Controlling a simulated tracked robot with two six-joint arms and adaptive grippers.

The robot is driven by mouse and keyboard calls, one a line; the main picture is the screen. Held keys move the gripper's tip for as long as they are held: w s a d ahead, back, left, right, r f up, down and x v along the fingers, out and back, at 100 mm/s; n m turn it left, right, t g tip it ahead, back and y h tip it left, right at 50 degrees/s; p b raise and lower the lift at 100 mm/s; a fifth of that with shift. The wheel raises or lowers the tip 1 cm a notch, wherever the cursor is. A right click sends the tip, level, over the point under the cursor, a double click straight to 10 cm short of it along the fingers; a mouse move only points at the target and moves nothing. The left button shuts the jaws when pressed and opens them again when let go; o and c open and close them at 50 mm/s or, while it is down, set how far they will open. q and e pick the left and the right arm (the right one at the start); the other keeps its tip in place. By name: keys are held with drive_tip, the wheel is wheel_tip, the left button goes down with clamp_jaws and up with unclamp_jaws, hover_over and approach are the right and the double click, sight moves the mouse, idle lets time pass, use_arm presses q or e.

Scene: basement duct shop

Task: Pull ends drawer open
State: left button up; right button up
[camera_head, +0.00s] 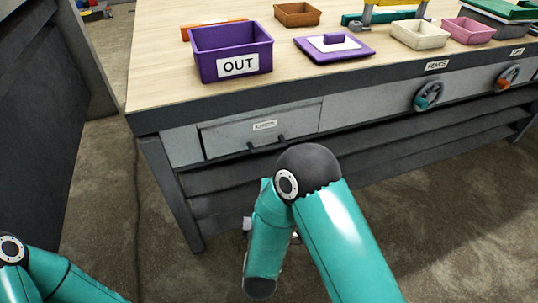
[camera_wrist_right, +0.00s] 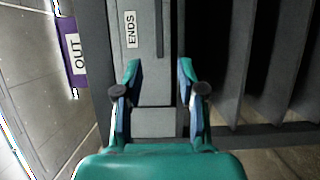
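The grey ends drawer (camera_head: 225,138) sits in the bench front below the purple OUT bin and looks closed. Its small label (camera_head: 265,125) reads ENDS in the right wrist view (camera_wrist_right: 131,29). A dark handle (camera_head: 264,145) runs along the drawer's lower part; it shows as a dark bar in the right wrist view (camera_wrist_right: 159,30). My right gripper (camera_wrist_right: 158,78) is open and empty, its fingers spread before the bench front near the label end. In the head view my right arm mostly hides it. My left gripper is out of view; only its arm shows at lower left.
The purple OUT bin (camera_head: 200,65) stands on the bench top (camera_head: 160,80) above the drawer. Two handwheels (camera_head: 428,96) (camera_head: 508,77) stick out right of the drawer. Slatted dark panels (camera_head: 390,145) lie below.

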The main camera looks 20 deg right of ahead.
sight(269, 147)
drive_tip(key=b+x, duration=0.1)
drive_tip(key=x, duration=1.5)
drive_tip(key=shift+b, duration=0.35)
clamp_jaws()
